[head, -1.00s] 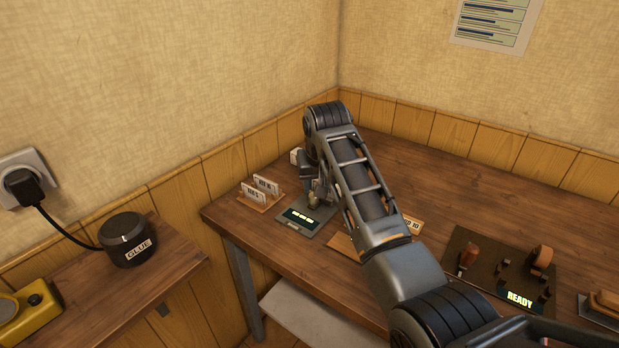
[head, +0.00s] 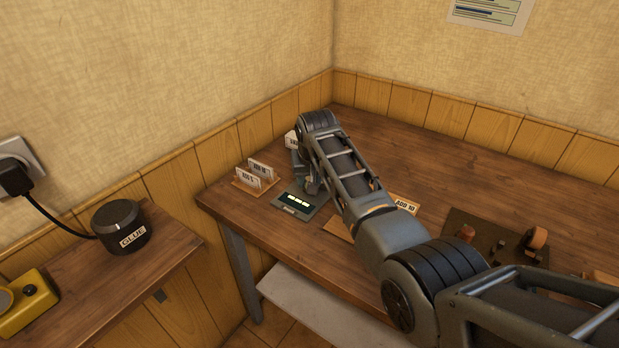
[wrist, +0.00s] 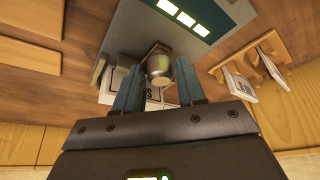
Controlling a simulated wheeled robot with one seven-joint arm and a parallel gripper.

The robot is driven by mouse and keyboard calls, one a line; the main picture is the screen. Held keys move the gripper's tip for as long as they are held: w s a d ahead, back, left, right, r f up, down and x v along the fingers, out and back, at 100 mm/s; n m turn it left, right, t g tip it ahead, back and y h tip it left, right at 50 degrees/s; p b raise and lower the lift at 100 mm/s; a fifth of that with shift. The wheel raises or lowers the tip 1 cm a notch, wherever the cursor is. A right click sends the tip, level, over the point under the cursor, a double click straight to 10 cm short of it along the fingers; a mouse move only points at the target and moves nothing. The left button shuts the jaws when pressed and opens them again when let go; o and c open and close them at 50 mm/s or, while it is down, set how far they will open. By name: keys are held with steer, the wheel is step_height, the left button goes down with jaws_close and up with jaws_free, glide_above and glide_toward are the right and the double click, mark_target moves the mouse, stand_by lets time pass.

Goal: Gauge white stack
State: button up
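The gauge (head: 311,209), a grey plate with a dark display, sits near the table's left front corner. In the wrist view its display (wrist: 183,12) shows several lit blocks and its metal post (wrist: 158,66) stands between the fingers. My gripper (wrist: 157,77) is at the gauge with its teal fingers apart. White material (wrist: 168,96) shows beyond the post between the fingers; I cannot tell if it is the white stack or touches them. A white lettered piece (wrist: 112,82) lies partly behind one finger. In the head view my arm hides most of the gripper.
A wooden holder (head: 242,187) with upright white cards stands left of the gauge. A white item (head: 291,139) is behind my arm. An "ADD 10" tag (head: 404,206) and a dark mat (head: 480,228) with brown tools lie right. A glue pot (head: 121,229) is on the side bench.

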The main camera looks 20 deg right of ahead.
steer(key=shift+c, duration=0.4)
jaws_close()
steer(key=shift+w+d+b, duration=0.35)
steer(key=shift+d+b, duration=0.1)
steer(key=shift+d, duration=0.1)
steer(key=shift+o, duration=0.4)
jaws_free()
steer(key=shift+r, duration=0.1)
steer(key=v, duration=0.7)
steer(key=shift+s+r, duration=0.2)
steer(key=shift+r, duration=0.1)
